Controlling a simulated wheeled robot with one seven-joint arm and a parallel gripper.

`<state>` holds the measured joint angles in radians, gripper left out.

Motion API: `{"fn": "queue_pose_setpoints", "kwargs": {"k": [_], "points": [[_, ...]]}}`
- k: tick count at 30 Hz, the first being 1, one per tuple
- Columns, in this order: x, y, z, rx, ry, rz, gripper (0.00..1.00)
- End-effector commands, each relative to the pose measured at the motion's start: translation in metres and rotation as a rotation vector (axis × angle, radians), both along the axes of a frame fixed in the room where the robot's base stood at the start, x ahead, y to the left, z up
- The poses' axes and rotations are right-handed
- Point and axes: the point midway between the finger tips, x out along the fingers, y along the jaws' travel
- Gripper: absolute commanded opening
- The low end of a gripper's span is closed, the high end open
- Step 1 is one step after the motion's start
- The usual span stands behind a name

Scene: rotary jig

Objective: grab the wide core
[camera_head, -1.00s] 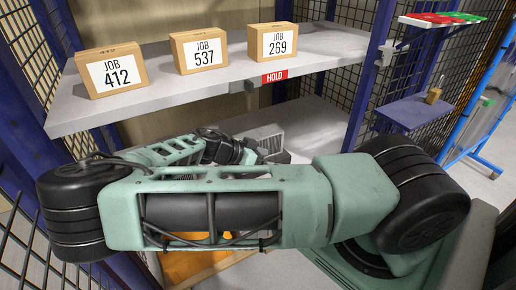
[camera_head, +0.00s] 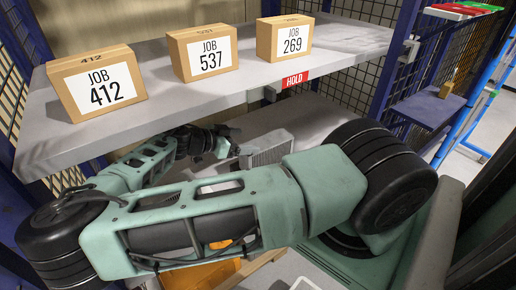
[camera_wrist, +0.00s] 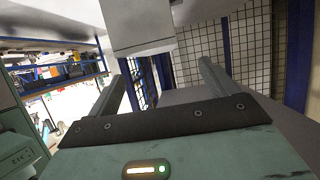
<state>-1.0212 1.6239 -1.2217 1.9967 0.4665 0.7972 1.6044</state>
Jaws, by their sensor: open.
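A grey, finned block (camera_head: 268,149), which looks like the wide core, stands on the lower shelf in the head view. My arm hides part of its lower side. My gripper (camera_head: 234,150) is just left of the block, under the upper shelf. In the wrist view my gripper (camera_wrist: 165,80) is open, with its two fingers spread and nothing visible between them. A smooth pale grey block shape (camera_wrist: 138,28) shows beyond the fingers there; I cannot tell whether it is the core.
The upper shelf (camera_head: 190,108) carries boxes marked JOB 412 (camera_head: 97,84), JOB 537 (camera_head: 203,53) and JOB 269 (camera_head: 285,39). A red HOLD label (camera_head: 294,79) is on its edge. Blue posts (camera_head: 397,60) and wire mesh (camera_head: 345,94) bound the bay.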

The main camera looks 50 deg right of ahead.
Motion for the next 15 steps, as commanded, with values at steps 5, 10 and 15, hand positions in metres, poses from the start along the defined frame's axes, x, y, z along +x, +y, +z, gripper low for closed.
{"fn": "queue_pose_setpoints", "kwargs": {"k": [5,10,15], "points": [[-0.006,-0.015,-0.006,-0.001,0.002,-0.004,0.85],[-0.013,-0.03,-0.015,-0.001,0.003,-0.002,0.85],[-0.023,-0.05,-0.027,-0.001,0.002,-0.004,0.85]]}}
